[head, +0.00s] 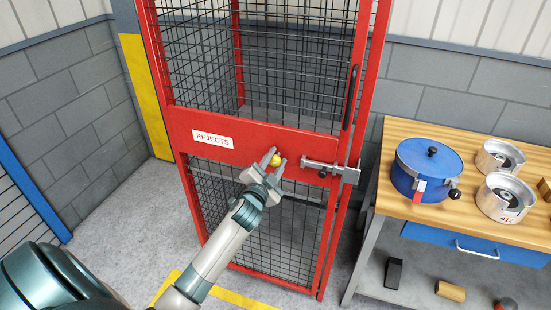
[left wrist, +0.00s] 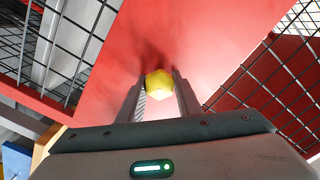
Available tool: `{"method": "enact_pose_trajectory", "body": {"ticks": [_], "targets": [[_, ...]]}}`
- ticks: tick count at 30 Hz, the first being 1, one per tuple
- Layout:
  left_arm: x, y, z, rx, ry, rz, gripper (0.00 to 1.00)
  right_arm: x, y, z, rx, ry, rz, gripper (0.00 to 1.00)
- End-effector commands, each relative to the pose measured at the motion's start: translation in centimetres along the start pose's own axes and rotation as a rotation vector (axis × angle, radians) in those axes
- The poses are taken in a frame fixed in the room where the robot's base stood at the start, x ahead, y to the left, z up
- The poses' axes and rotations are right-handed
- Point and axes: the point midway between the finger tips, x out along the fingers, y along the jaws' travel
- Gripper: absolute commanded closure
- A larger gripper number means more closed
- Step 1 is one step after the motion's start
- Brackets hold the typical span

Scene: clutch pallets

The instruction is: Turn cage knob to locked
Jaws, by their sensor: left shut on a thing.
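The red cage (head: 300,143) with black mesh stands ahead, with a white "REJECTS" label (head: 212,139) on its middle red panel. The yellow knob (head: 276,160) sits on that panel, right of the label. My left gripper (head: 272,158) is at the knob, its fingers on either side of it. In the left wrist view the yellow knob (left wrist: 159,86) lies between the two fingertips, in front of the red panel. The fingers are shut on it. A grey sliding bolt (head: 325,166) with a black knob is at the panel's right edge. My right gripper does not show.
A wooden workbench (head: 400,128) stands right of the cage, holding a blue round pot (head: 427,168) and metal housings (head: 505,195). A black door handle (head: 350,97) is above the bolt. Grey floor (head: 150,215) is free left of the cage.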

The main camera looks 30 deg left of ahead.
Motion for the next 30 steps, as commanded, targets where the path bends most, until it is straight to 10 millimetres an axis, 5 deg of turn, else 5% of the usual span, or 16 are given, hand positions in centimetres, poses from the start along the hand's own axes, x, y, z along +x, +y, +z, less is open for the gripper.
{"method": "enact_pose_trajectory", "body": {"ticks": [15, 30], "targets": [[-0.01, 0.15, 0.01, 0.427, 0.0, 0.001, 0.91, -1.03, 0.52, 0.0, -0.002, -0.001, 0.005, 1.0], [-0.02, 0.28, 0.07, 0.535, 0.0, 0.001, 0.91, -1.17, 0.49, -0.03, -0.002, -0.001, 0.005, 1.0]]}}
